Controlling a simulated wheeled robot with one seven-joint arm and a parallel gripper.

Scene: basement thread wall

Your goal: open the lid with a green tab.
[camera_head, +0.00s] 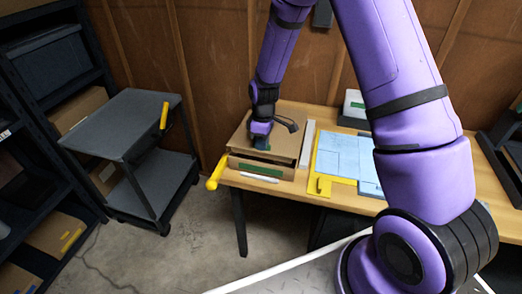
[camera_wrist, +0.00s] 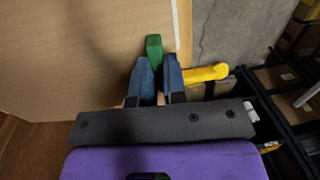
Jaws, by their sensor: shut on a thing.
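The lid is a brown cardboard-coloured panel on a box at the left end of the table; it fills the upper left of the wrist view (camera_wrist: 85,50). Its green tab (camera_wrist: 154,48) stands at the lid's edge, between my blue fingertips. My gripper (camera_head: 262,141) is at the top of the box (camera_head: 245,165), pointing down, and is shut on the green tab; it also shows in the wrist view (camera_wrist: 158,72). My gripper hides most of the tab in the head view.
A yellow handle (camera_head: 217,172) sticks out at the box's left. A white pen-like stick (camera_head: 260,178) lies in front. Light blue sheets on a yellow board (camera_head: 322,165) lie to the right. A grey cart (camera_head: 125,125) stands left, with open floor between.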

